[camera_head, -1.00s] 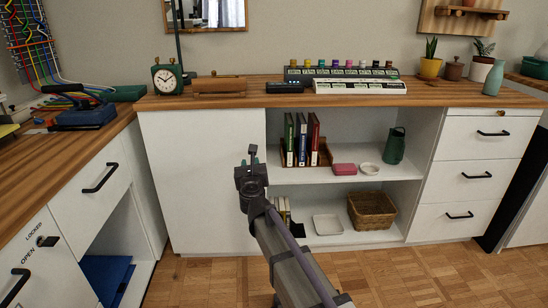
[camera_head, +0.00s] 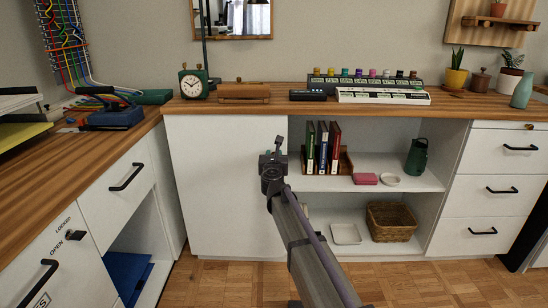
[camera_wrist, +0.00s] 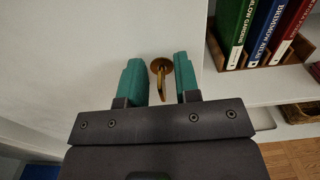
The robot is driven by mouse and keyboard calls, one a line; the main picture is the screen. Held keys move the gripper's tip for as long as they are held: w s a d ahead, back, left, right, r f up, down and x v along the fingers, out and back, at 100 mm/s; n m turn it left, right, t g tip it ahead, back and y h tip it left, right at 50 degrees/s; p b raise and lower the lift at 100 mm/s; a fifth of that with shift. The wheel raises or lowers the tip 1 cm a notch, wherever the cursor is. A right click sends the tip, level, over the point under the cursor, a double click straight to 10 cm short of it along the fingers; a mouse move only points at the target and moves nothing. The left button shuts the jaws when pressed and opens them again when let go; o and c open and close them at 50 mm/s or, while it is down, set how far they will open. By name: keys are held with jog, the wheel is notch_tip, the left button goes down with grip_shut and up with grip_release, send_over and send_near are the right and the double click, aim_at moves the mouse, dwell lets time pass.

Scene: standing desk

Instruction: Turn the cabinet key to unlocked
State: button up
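A brass key or small lever (camera_wrist: 158,82) with a round brass plate shows in the wrist view on the white cabinet door (camera_wrist: 60,60), near its right edge. My gripper (camera_wrist: 157,78) is open, with one teal finger on each side of the brass piece. Gaps show between it and both fingers, so nothing is gripped. In the head view my gripper (camera_head: 278,150) is in front of the right edge of the white door (camera_head: 220,190), and the brass piece is hidden behind it. The brass piece hangs roughly downward in the wrist view.
Books (camera_head: 322,147) stand on the open shelf right of the door, with a basket (camera_head: 391,221) below. A dark knob (camera_head: 76,235) with LOCKED and OPEN labels is on the left cabinet. A brass lock (camera_head: 529,127) is on the right top drawer. Bare floor lies in front.

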grip_shut()
dwell(0.5)
jog(key=n, duration=0.3)
jog(key=shift+a+n, duration=0.2)
jog(key=shift+n, duration=0.2)
jog(key=n, duration=0.3)
jog(key=shift+a+f, duration=0.15)
jog(key=shift+a+f+n+b, duration=0.1)
jog(key=shift+f+n+b, duration=0.1)
jog(key=shift+n, duration=1.65)
jog(key=shift+a+f+n+b, duration=0.1)
jog(key=shift+n+b, duration=0.05)
jog(key=shift+n, duration=1.75)
jog(key=shift+f+n+b, duration=0.1)
jog(key=shift+n+b, duration=0.1)
jog(key=shift+n, duration=1.65)
